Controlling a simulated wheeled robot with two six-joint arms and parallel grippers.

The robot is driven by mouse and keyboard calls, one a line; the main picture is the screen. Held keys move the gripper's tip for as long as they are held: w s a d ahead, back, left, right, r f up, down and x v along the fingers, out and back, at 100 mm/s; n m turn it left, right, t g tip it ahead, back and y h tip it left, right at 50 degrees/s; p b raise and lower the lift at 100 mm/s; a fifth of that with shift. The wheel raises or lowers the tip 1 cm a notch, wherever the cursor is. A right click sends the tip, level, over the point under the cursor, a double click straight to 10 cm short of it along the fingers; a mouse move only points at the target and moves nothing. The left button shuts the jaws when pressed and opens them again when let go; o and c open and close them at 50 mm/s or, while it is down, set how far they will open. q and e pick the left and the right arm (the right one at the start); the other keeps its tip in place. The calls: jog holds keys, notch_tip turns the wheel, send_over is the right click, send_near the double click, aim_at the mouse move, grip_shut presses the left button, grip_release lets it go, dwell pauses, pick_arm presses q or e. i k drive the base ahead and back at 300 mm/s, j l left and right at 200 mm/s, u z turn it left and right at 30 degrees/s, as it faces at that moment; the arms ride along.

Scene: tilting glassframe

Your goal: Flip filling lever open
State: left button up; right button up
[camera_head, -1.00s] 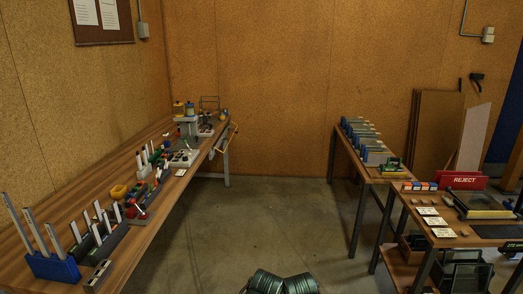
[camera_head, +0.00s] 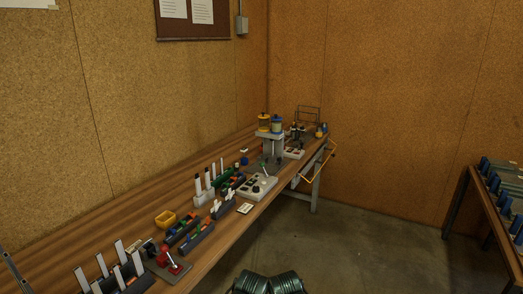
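A filling station (camera_head: 271,145) stands toward the far end of the long wooden bench. A red-handled device (camera_head: 172,262) sits near the bench's front edge.
Another table (camera_head: 481,205) with blue-edged racks stands at the right. The floor (camera_head: 370,240) between them is clear.

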aim_at(263, 165)
jog(key=i+l+u, duration=0.35)
jog(key=i, duration=0.15)
jog(key=i+l+u, duration=0.35)
jog(key=i+l, duration=0.15)
